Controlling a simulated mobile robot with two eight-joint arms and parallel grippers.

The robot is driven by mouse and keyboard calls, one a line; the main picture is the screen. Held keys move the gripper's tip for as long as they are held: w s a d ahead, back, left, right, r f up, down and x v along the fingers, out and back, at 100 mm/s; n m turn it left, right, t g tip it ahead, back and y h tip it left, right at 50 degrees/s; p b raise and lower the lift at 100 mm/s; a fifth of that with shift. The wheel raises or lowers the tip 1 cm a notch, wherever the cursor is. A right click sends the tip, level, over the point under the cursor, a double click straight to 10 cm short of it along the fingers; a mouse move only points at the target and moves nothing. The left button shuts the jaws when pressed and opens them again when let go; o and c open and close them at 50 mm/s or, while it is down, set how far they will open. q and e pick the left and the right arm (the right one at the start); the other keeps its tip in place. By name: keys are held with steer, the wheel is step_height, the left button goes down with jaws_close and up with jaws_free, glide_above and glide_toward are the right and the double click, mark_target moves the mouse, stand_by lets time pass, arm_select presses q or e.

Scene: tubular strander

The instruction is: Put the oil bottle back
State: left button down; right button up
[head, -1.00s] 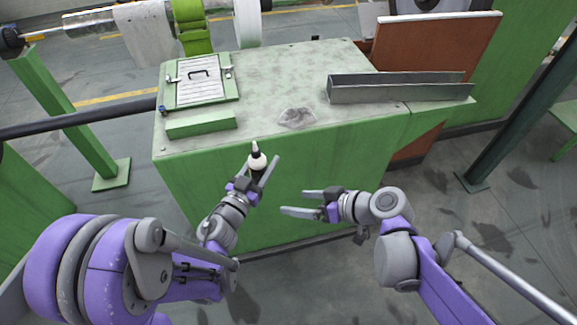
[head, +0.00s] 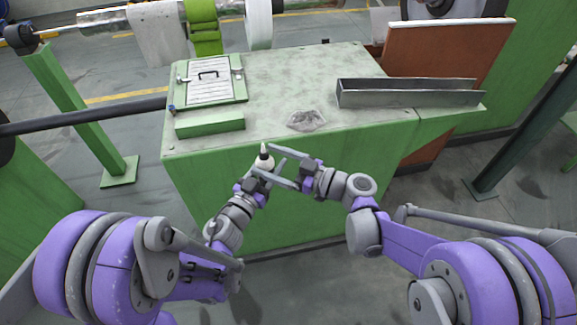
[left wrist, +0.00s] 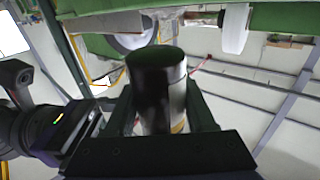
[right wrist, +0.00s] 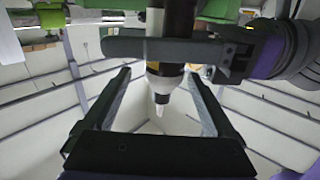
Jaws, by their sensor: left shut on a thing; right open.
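In the left wrist view the bottle (left wrist: 157,85) stands between the fingers, dark on one side and pale on the other. My right gripper (head: 282,167) is open beside the bottle, its fingers pointing left toward it. In the right wrist view the bottle's nozzle (right wrist: 161,100) shows between the open fingers, with a left finger across the bottle. I cannot tell whether the right fingers touch it.
The green cabinet top (head: 290,75) lies beyond both grippers. It carries a hatch plate with a handle (head: 210,83), a green block (head: 210,124), a crumpled grey cloth (head: 306,120) and a long metal channel (head: 408,97). The top between them is clear.

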steer(key=shift+x, duration=2.65)
steer(key=shift+d, duration=0.1)
jaws_close()
arm_select(q)
steer(key=shift+c, duration=0.8)
jaws_free()
